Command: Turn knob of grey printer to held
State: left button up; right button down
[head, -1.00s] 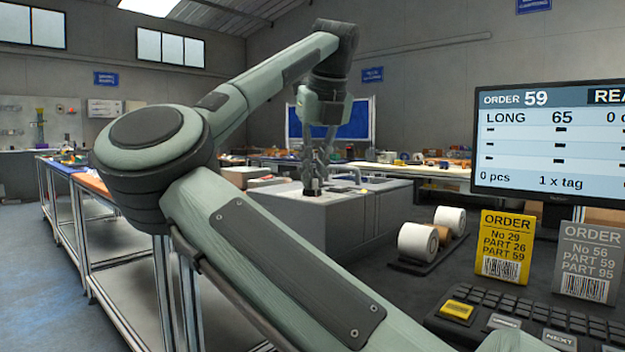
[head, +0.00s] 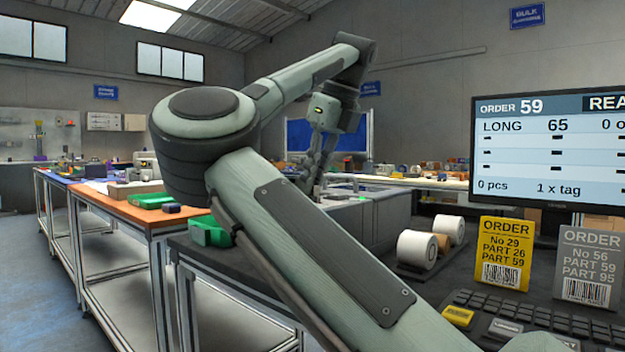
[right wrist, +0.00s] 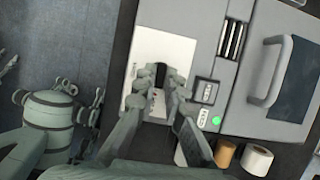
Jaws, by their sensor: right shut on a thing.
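The grey printer (head: 393,218) stands on the dark bench, largely behind my right arm in the head view. In the right wrist view the printer (right wrist: 270,110) shows from above, with a light panel (right wrist: 176,48) at its left end. My right gripper (right wrist: 159,76) is over this panel, its fingers shut on a small dark knob (right wrist: 160,70). The fingers hide most of the knob, so its setting cannot be read. In the head view my right gripper (head: 314,180) points down at the printer.
On the printer are a small switch panel (right wrist: 204,91), a green light (right wrist: 216,120) and a lid handle (right wrist: 270,75). A monitor (head: 550,145), order cards (head: 506,252) and a keyboard (head: 535,315) are at the right.

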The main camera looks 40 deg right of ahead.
jog(key=c, duration=1.6)
grip_release()
jog(key=v, duration=1.2)
